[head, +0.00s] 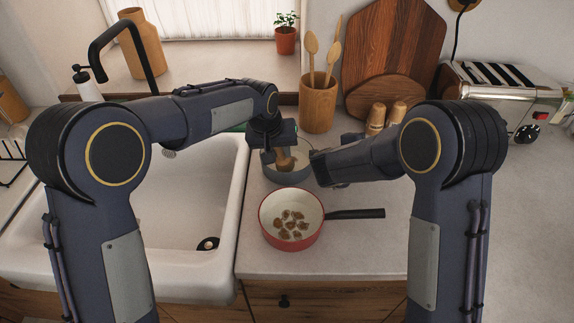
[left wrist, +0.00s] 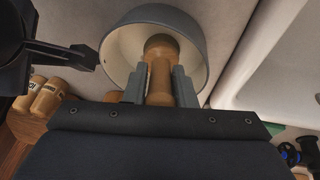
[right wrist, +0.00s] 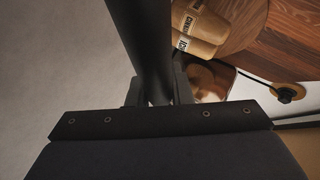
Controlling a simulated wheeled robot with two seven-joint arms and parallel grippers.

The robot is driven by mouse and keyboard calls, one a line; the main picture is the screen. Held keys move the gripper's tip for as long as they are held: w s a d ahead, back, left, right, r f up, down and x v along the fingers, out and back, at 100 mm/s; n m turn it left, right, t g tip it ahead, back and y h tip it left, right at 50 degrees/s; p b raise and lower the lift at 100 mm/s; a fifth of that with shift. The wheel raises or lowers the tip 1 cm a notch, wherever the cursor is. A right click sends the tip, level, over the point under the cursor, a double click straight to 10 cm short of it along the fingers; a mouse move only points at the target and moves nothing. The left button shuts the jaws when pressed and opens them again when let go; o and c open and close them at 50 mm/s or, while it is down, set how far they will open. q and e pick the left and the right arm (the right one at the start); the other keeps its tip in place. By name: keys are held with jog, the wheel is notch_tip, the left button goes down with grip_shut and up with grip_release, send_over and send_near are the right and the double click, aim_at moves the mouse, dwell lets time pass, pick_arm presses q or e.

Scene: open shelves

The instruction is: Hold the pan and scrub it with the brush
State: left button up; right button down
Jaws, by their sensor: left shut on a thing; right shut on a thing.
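A grey pan with a pale inside (head: 288,178) is at the back of the counter, right of the sink. It also shows in the left wrist view (left wrist: 192,28). My left gripper (head: 277,141) is above the pan, shut on a wooden brush (head: 286,162). In the left wrist view the brush (left wrist: 160,75) points into the pan; its far end is hidden. My right gripper (right wrist: 158,95) is shut on the pan's dark handle (right wrist: 145,45). A red pan (head: 264,226) with several brown bits in it stands in front, its black handle pointing right.
The white sink (head: 165,215) lies at left under a black tap (head: 125,45). Behind the grey pan stand a utensil holder (head: 318,106), two wooden shakers (head: 376,118) and cutting boards (head: 393,45). A toaster (head: 510,90) is at right. Counter around the red pan is clear.

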pick_arm(q)
jog(key=shift+d+r, duration=0.1)
jog(key=shift+d, duration=0.85)
jog(key=shift+w+d, duration=0.65)
jog(key=shift+w, duration=0.3)
jog(key=shift+s+a+f, duration=0.25)
jog(key=shift+s+a, duration=0.45)
jog(key=shift+s, duration=0.3)
jog(key=shift+a+r, duration=0.1)
jog(key=shift+a, duration=1.15)
grip_shut()
jog(key=shift+w+a, duration=0.25)
jog(key=shift+w, duration=0.35)
jog(key=shift+w+a, duration=0.2)
jog(key=shift+w, duration=0.35)
jog(key=shift+w+d, duration=0.65)
jog(key=shift+w, duration=0.35)
jog(key=shift+d, duration=0.1)
